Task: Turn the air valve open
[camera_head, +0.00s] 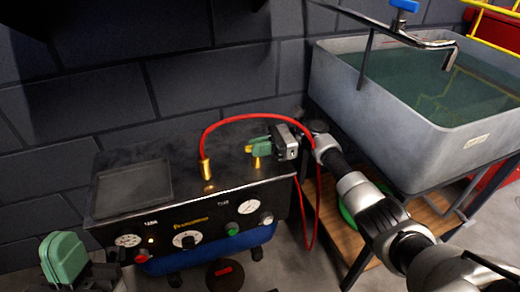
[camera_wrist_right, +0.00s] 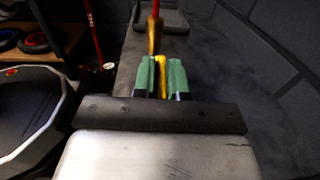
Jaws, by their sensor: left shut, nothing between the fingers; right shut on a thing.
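The air valve has a small brass body (camera_head: 257,162) standing on top of the black compressor (camera_head: 190,212). Its yellow lever (camera_wrist_right: 161,76) lies between the green fingers of my right gripper (camera_head: 260,145) in the right wrist view. My right gripper (camera_wrist_right: 162,64) is shut on this lever, and only the lever's end shows past the fingers in the head view. The fingers hide most of the valve. My left gripper (camera_head: 63,258) is shut and empty at the lower left of the head view, in front of the compressor and away from the valve.
A red hose (camera_head: 245,117) arches from a brass fitting (camera_head: 206,170) over my right gripper and hangs down at the right. A tray (camera_head: 133,187) sits on the compressor's left. A water-filled sink (camera_head: 385,125) stands at the right. A block wall (camera_head: 190,85) closes the back.

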